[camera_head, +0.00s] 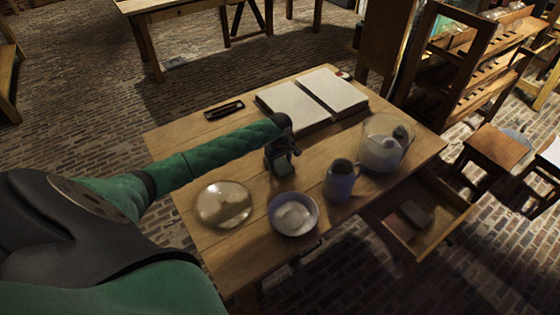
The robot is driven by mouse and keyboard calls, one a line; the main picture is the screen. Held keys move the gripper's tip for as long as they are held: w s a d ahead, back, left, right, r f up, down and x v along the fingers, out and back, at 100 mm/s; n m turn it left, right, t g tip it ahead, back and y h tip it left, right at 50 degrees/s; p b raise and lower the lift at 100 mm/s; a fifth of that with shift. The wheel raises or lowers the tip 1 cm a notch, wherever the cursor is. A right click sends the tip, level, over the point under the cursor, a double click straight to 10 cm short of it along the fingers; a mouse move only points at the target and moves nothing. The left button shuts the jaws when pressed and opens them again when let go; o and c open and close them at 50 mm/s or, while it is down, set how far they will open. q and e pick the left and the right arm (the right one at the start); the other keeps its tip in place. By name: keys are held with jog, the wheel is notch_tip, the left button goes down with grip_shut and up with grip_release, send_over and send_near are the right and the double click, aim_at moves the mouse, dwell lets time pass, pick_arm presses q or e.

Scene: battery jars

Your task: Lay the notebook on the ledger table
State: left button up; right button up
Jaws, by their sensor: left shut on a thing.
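An open book with pale pages (312,98) lies near the far edge of the wooden table (240,262). I cannot tell whether it is the notebook or a ledger. A small dark, flat thing (416,213) lies in the open drawer (451,222) at the table's right side; it may be a notebook. My left gripper (284,157) is over the middle of the table, just in front of the open book. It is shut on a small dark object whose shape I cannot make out. My right gripper is not in view.
A glass dome or dish (223,204), a bowl (293,213), a mug (341,180) and a glass jar (384,145) stand along the near and right part. A black case (224,110) lies at the back left. Stools (495,148) and shelves stand to the right.

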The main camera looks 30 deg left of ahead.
aim_at(280, 164)
pick_arm(q)
jog(key=o, duration=0.8)
jog(key=shift+f, duration=0.1)
jog(key=shift+o, duration=1.2)
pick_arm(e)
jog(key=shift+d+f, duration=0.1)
pick_arm(q)
jog(key=shift+r, duration=0.45)
notch_tip(280, 164, up, 11)
jog(key=b, duration=0.3)
jog(key=shift+r, duration=0.2)
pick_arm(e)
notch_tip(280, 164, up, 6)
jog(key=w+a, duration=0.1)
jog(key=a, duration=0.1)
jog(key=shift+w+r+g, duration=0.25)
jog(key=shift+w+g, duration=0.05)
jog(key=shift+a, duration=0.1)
